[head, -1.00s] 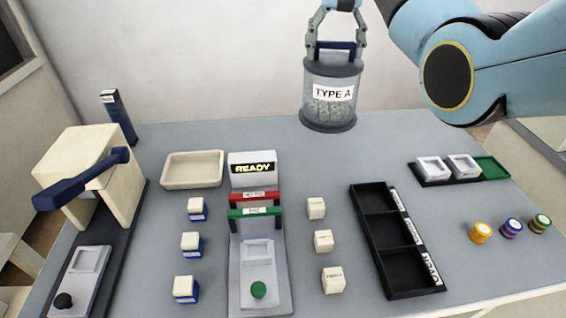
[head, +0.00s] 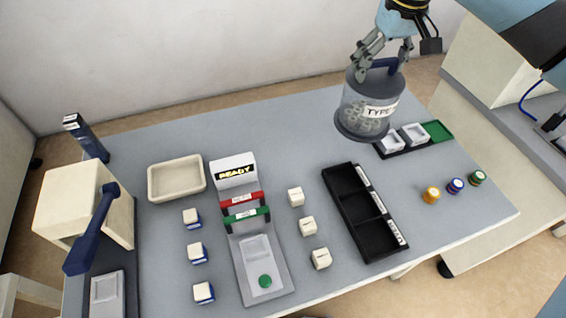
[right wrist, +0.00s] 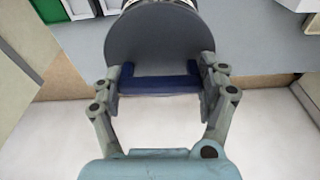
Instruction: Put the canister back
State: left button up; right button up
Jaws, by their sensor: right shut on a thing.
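The canister (head: 368,105) is a clear cylinder with a grey lid and base, a dark blue handle and a "TYPE" label whose last letter is cut off from view. Small pale pieces lie inside it. My right gripper (head: 382,66) is shut on its handle and holds it in the air, slightly tilted in the picture, over the back right of the table. In the right wrist view the fingers of the gripper (right wrist: 160,84) close on both ends of the blue handle (right wrist: 158,82), above the grey lid (right wrist: 152,45). My left gripper is not in view.
A tray with white dishes and a green pad (head: 437,130) lies right of the canister. A black three-compartment tray (head: 365,210) lies below it. The "READY" station (head: 233,172), beige bin (head: 176,179) and lever press (head: 84,205) stand left. The back middle of the table is clear.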

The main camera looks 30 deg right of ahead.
jog(key=shift+s+r+p, duration=0.2)
jog(key=shift+s+r, duration=0.1)
jog(key=shift+s, duration=0.25)
jog(key=shift+s+r+p, duration=0.2)
jog(key=shift+s+r, duration=0.05)
jog(key=shift+s, duration=0.3)
jog(key=shift+a+f, duration=0.1)
jog(key=w+a+f, duration=0.7)
jog(key=w+f, duration=0.1)
jog(key=f, duration=0.3)
jog(key=shift+w, duration=0.4)
jog(key=shift+a, duration=0.1)
jog(key=o, duration=1.7)
jog(key=shift+s+f, duration=0.1)
